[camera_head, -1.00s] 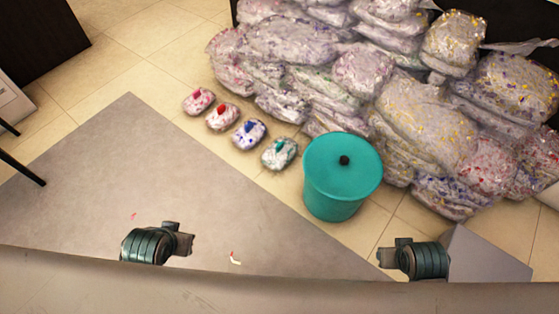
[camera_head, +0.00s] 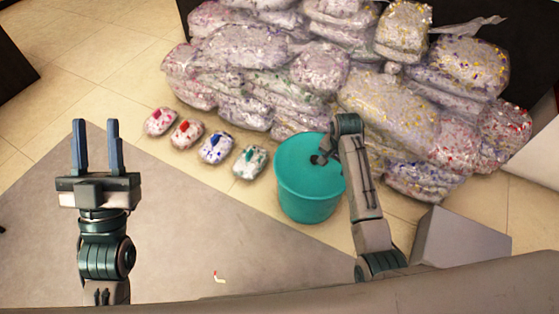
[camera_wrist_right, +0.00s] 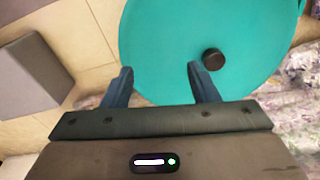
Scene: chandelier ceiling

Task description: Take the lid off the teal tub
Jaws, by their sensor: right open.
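The teal tub (camera_head: 308,203) stands upright on the floor, its round teal lid (camera_head: 293,158) on top. In the right wrist view the lid (camera_wrist_right: 165,35) fills the upper middle, with a dark round knob (camera_wrist_right: 213,59). The knob also shows in the head view (camera_head: 315,160), close to my right wrist. My right gripper (camera_wrist_right: 160,77) is open and empty over the lid; the knob lies just beyond its right fingertip, not between the fingers. In the head view my right arm hides its fingers. My left gripper (camera_head: 98,125) is open and empty, raised over the grey mat.
Several small wrapped bundles (camera_head: 187,133) lie in a row left of the tub. A large heap of stuffed clear bags (camera_head: 270,80) rises behind it. A grey box (camera_head: 460,235) stands at right. The grey mat (camera_head: 180,220) is mostly clear.

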